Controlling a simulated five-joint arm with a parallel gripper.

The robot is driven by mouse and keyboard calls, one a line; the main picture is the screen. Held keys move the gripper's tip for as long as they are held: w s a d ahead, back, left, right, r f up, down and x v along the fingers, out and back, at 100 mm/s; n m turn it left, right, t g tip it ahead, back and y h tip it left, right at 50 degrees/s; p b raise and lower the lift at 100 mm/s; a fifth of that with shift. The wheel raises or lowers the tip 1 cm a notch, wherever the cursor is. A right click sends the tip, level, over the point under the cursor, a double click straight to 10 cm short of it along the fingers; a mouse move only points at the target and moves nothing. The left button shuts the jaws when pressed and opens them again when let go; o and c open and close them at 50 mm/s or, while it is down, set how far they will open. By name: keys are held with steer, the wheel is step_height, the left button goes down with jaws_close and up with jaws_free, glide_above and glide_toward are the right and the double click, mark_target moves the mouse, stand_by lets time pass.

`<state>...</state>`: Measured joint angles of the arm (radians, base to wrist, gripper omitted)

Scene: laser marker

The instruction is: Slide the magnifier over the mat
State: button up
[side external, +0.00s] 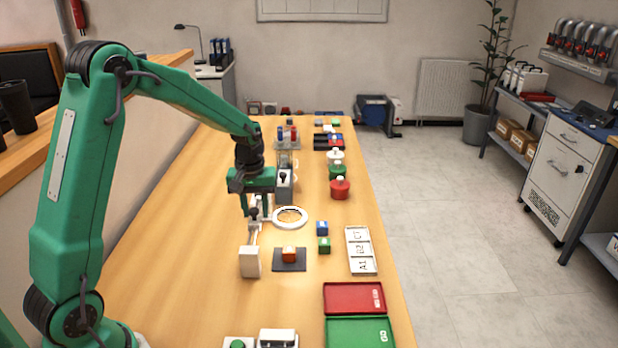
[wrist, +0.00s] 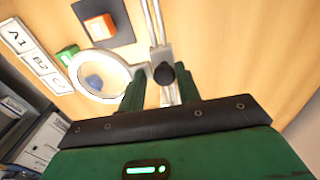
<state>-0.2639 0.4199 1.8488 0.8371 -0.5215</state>
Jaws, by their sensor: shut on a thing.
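The magnifier (side external: 276,219) is a white ring with a clear lens on a slider that rides a pair of metal rails. It also shows in the wrist view (wrist: 78,90), with its black knob (wrist: 163,74) between my fingers. My gripper (side external: 252,205) is shut on the magnifier's slider at the knob; the exact contact is partly hidden. The dark mat (side external: 280,267) lies nearer the camera than the ring, which is not over it. An orange block (side external: 289,254) sits on the mat, and both show in the wrist view, the mat (wrist: 121,16) and the block (wrist: 100,27).
A white end block (side external: 250,262) stands at the rails' near end, left of the mat. Blue (side external: 322,228) and green (side external: 324,245) blocks stand right of the ring. A labelled white tray (side external: 361,250), red tray (side external: 354,297) and green tray (side external: 360,332) lie along the right.

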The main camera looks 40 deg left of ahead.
mark_target(250, 228)
steer(key=shift+g, duration=0.3)
steer(key=shift+s+d+f, duration=0.25)
steer(key=shift+s+d, duration=0.45)
steer(key=shift+s, duration=0.15)
steer(key=shift+s+d+f, duration=0.3)
steer(key=shift+s+d, duration=0.35)
steer(key=shift+s, duration=0.15)
steer(key=shift+s+d+f, duration=0.25)
steer(key=shift+s+d, duration=0.45)
steer(key=shift+s, duration=0.15)
steer(key=o, duration=0.5)
steer(key=shift+r, duration=0.15)
steer(key=shift+o, duration=0.5)
step_height(250, 228, up, 7)
steer(key=shift+w, duration=0.15)
